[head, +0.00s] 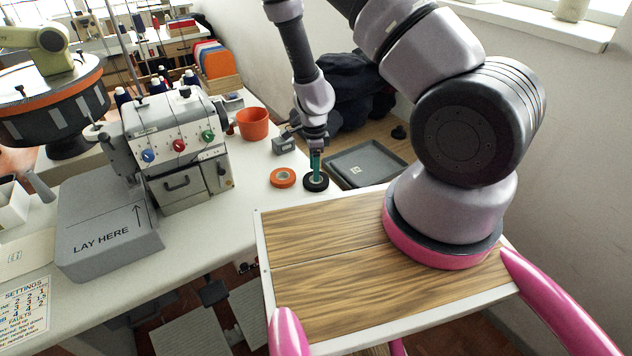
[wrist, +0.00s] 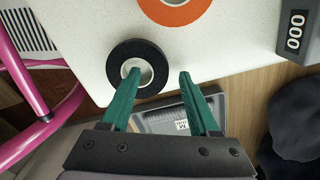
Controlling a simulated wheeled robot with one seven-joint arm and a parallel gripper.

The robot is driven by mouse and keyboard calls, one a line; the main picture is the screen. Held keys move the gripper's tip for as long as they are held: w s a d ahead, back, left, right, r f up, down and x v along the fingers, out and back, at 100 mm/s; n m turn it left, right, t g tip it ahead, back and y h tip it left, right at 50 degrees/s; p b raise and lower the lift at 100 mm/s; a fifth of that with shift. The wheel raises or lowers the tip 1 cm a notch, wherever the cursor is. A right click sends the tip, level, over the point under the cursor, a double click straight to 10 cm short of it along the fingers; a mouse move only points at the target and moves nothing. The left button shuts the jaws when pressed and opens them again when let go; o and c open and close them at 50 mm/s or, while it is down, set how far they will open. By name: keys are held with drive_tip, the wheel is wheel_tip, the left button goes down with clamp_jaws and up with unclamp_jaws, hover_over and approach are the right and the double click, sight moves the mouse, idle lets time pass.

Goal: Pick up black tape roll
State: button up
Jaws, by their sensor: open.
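The black tape roll (head: 316,187) lies flat on the white table near its right edge. It also shows in the wrist view (wrist: 137,47), left of centre. My gripper (head: 316,168) points down over it, with its green fingers apart and nothing held. In the wrist view, the left fingertip of my gripper (wrist: 158,73) lines up with the roll's hole, and the right fingertip is just beyond the roll's right rim. I cannot tell whether the left finger is inside the hole or above it, or whether either finger touches the roll.
An orange tape roll (head: 273,181) lies close left of the black one. A small grey block (head: 283,146) and an orange cup (head: 253,125) stand behind. A grey tray (head: 365,165) lies to the right, past the table edge. A sewing machine (head: 175,145) stands to the left.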

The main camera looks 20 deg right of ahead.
drive_tip(key=shift+f, duration=0.4)
drive_tip(key=shift+c, duration=0.3)
clamp_jaws()
